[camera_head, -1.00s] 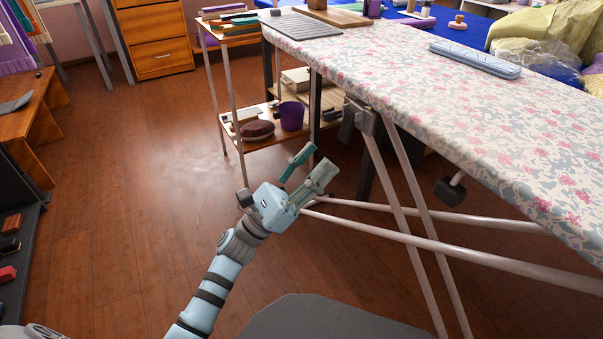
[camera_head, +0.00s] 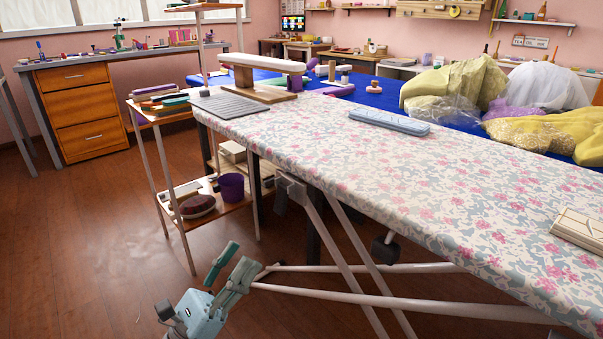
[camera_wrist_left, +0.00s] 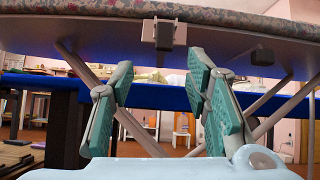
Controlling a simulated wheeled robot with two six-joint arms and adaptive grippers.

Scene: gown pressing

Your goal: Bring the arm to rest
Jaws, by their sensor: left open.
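My left gripper (camera_head: 231,267) is low in the head view, over the wood floor and left of the ironing board's legs. It is open, with nothing between its fingers. In the left wrist view the two green-padded fingers (camera_wrist_left: 160,90) stand apart, with the underside of the ironing board (camera_wrist_left: 230,42) above and beyond them. The floral ironing board (camera_head: 390,170) crosses the head view above and to the right of the gripper. My right gripper does not show in either view.
Crossed metal legs (camera_head: 340,296) stand close right of my left gripper. A shelf cart (camera_head: 215,212) with a purple bucket (camera_head: 231,187) is behind it. A blue flat case (camera_head: 389,122) and a sleeve board (camera_head: 262,63) are on or beside the board. Floor at left is clear.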

